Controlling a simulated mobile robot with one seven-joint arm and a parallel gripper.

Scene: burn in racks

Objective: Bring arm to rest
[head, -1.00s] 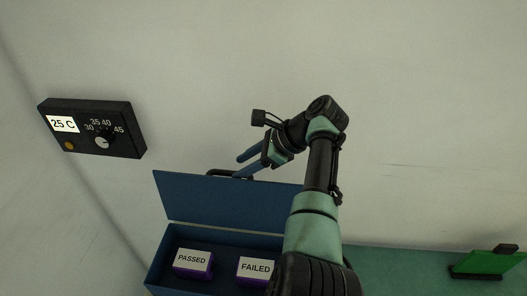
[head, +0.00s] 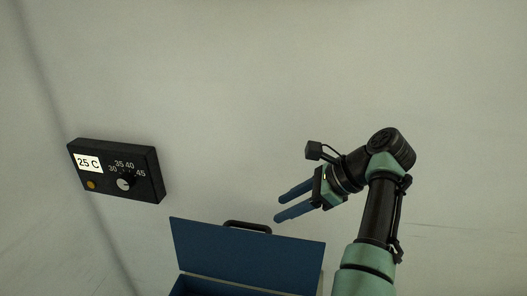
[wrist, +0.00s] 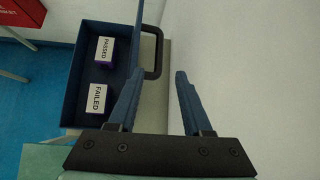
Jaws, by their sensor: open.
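My gripper (head: 277,207) is open and empty, with two blue fingers pointing left in the head view. It is raised in front of the pale wall, above and to the right of the handle of a blue box lid. In the wrist view my gripper (wrist: 157,78) shows its fingers spread apart with nothing between them. The blue box (wrist: 62,100) stands open below, with its lid (head: 245,258) upright. Inside it are a block labelled PASSED (wrist: 104,50) and a block labelled FAILED (wrist: 97,97).
A black control box (head: 115,170) reading 25 C, with a dial, is on the wall at the left. The lid's black handle (head: 247,225) sticks up near my gripper. A red object (wrist: 22,12) is at the wrist view's corner. The wall area above is clear.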

